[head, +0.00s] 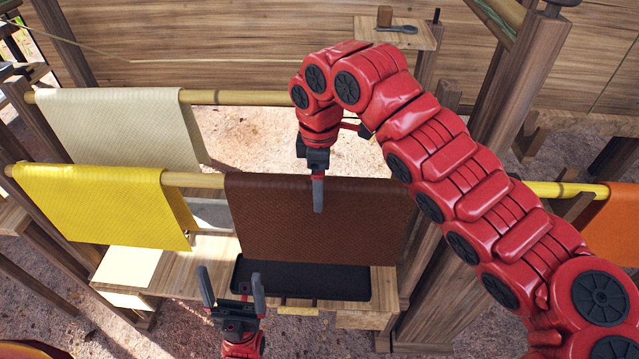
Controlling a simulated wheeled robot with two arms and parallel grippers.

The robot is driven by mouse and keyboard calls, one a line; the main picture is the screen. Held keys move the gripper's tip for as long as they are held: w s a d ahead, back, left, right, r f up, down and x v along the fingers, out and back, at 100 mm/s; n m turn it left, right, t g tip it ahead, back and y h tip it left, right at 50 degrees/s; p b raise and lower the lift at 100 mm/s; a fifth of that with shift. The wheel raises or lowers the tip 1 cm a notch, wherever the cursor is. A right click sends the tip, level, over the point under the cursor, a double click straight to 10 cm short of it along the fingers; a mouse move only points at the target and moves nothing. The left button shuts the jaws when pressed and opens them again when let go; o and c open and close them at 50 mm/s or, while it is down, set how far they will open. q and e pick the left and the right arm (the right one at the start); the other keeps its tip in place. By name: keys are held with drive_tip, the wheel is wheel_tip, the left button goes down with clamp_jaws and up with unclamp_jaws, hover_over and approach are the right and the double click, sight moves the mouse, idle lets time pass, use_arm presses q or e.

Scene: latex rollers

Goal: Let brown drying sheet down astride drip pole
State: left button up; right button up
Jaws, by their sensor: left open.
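The brown drying sheet (300,225) hangs at the front pole (195,180), beside the yellow sheet. Its top edge lies along the pole line and its front face falls toward a black tray (300,283). Its back side is hidden. My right gripper (318,192) points down at the sheet's top edge, with a finger overlapping the front face. Its fingers line up in this view, so I cannot tell whether they pinch the sheet. My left gripper (232,290) is open and empty, low in front of the tray's left end, apart from the sheet.
A yellow sheet (105,205) hangs left on the front pole. A cream sheet (120,125) hangs on the rear pole (235,98). An orange sheet (615,225) is at far right. A wooden bench (190,265) stands below. A small shelf (400,30) is behind.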

wheel_tip(320, 180, up, 17)
drive_tip(key=p, duration=1.5)
